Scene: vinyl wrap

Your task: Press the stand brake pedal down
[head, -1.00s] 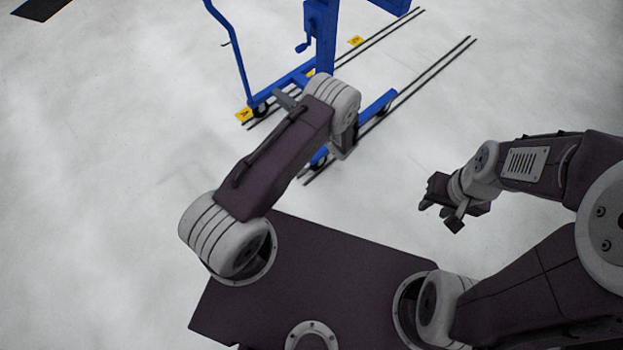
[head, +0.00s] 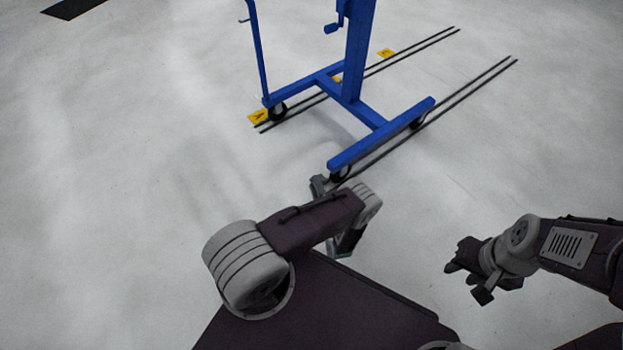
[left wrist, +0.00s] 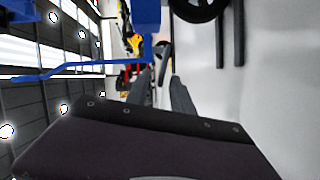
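The blue stand (head: 352,75) is upright on small black casters ahead of me. Its near leg end (head: 345,163) and near caster (head: 340,173) lie just beyond my left gripper (head: 319,186), which is mostly hidden behind my left arm. In the left wrist view my left gripper (left wrist: 161,75) shows two fingers apart with nothing held. A black caster (left wrist: 198,7) and a blue part (left wrist: 146,15) of the stand are beyond them. I cannot clearly make out the brake pedal. My right gripper (head: 465,282) is open and empty above the floor at right.
Dark parallel rails (head: 440,115) run along the floor by the stand. Yellow floor markers (head: 257,117) lie beside them. A blue upright handle bar (head: 259,50) rises at the stand's left. The floor to the left is clear.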

